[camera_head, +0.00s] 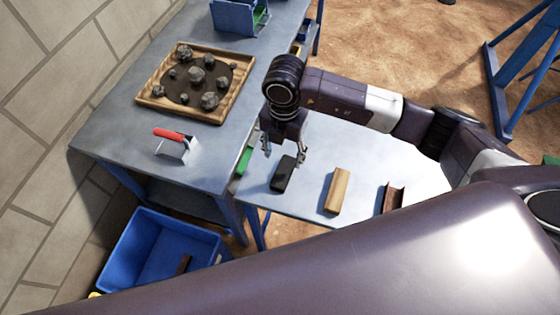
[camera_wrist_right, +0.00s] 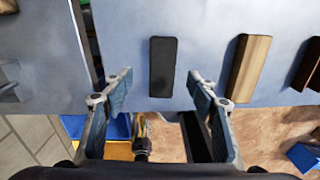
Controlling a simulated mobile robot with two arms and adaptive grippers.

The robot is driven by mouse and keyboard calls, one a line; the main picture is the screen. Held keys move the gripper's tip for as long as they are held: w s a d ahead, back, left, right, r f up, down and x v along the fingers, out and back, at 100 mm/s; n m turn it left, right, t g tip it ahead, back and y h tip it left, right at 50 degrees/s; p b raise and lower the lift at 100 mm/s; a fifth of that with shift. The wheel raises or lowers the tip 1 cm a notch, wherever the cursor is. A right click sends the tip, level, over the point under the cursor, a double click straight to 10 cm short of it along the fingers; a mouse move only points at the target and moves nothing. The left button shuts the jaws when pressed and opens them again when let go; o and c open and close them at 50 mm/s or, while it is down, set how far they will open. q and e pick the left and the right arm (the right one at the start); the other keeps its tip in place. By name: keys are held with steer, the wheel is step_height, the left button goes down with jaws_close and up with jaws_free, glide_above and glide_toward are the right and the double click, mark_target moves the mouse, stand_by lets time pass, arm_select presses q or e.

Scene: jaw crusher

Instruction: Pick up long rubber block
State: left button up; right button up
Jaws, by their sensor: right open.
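The long rubber block (camera_head: 284,174) is a dark, flat bar lying on the lower grey-blue table. It also shows in the right wrist view (camera_wrist_right: 162,67), with its length running away from the gripper. My right gripper (camera_head: 283,156) is open and empty, pointing down above the table around the block's far end. In the right wrist view its fingers (camera_wrist_right: 161,86) stand apart on either side of the block's line, and neither is seen gripping it. The height of the fingertips above the block is hard to tell. My left gripper is not in view.
A wooden block (camera_head: 336,191) and a brown angled bar (camera_head: 392,197) lie right of the rubber block. The higher table holds a wooden tray (camera_head: 151,98) of rocks and a red-handled tool (camera_head: 172,141). A blue bin (camera_head: 135,265) stands below.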

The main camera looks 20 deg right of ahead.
mark_target(283, 171)
steer(key=f+p, duration=0.1)
steer(key=s+f, duration=0.1)
steer(key=shift+s+f+p, duration=0.3)
steer(key=shift+p, duration=0.1)
steer(key=f, duration=0.2)
steer(key=shift+w+a+f+p, duration=0.1)
steer(key=shift+w+f+p, duration=0.2)
steer(key=shift+f, duration=0.55)
steer(key=c, duration=1.3)
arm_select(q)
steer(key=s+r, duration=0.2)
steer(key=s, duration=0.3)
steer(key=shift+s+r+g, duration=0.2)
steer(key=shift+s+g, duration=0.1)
arm_select(e)
steer(key=shift+c, duration=0.4)
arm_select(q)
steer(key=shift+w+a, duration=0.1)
